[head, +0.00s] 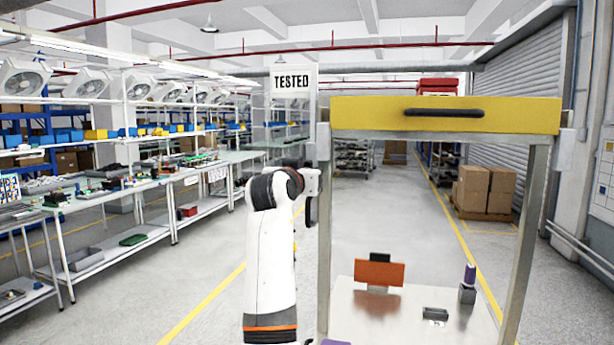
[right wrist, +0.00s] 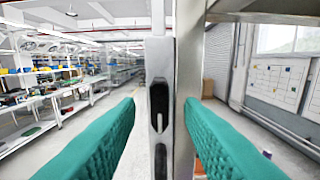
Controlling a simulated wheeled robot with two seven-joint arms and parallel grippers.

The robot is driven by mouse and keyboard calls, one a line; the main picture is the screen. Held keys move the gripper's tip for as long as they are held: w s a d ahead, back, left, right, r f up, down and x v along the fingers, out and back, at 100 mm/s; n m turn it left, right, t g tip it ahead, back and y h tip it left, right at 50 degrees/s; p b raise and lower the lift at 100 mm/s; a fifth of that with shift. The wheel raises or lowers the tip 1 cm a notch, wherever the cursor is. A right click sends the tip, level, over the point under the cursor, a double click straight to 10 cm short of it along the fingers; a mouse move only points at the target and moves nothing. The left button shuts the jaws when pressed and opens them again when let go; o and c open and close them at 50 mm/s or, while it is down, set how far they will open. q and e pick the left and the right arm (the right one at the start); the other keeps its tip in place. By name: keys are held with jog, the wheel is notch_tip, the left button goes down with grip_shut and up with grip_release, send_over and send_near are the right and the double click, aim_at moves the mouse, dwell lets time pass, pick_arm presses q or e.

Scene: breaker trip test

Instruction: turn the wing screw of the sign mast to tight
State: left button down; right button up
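The sign mast (head: 311,108) stands at the left post of a metal frame and carries a white "TESTED" sign (head: 291,81). My right arm reaches up to that post, and the right gripper (head: 313,182) is beside it, partly hidden by its own wrist. In the right wrist view its two green fingers (right wrist: 158,140) are wide apart, one each side of a grey upright (right wrist: 159,58), holding nothing. A dark fitting (right wrist: 158,105) on the upright lies between them; it appears to be the wing screw, but its setting is unclear. My left gripper is not in view.
A yellow beam (head: 370,115) with a black handle (head: 444,113) spans the frame. Below, a pale tabletop (head: 400,325) holds an orange plate (head: 379,274), a small dark block (head: 435,313) and a purple-topped piece (head: 469,275). Workbenches (head: 150,185) line the left; cardboard boxes (head: 485,190) stand right.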

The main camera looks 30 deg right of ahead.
jog(key=b+v, duration=0.2)
jog(key=v, duration=0.7)
jog(key=shift+s+a+b, duration=0.2)
jog(key=shift+b, duration=0.15)
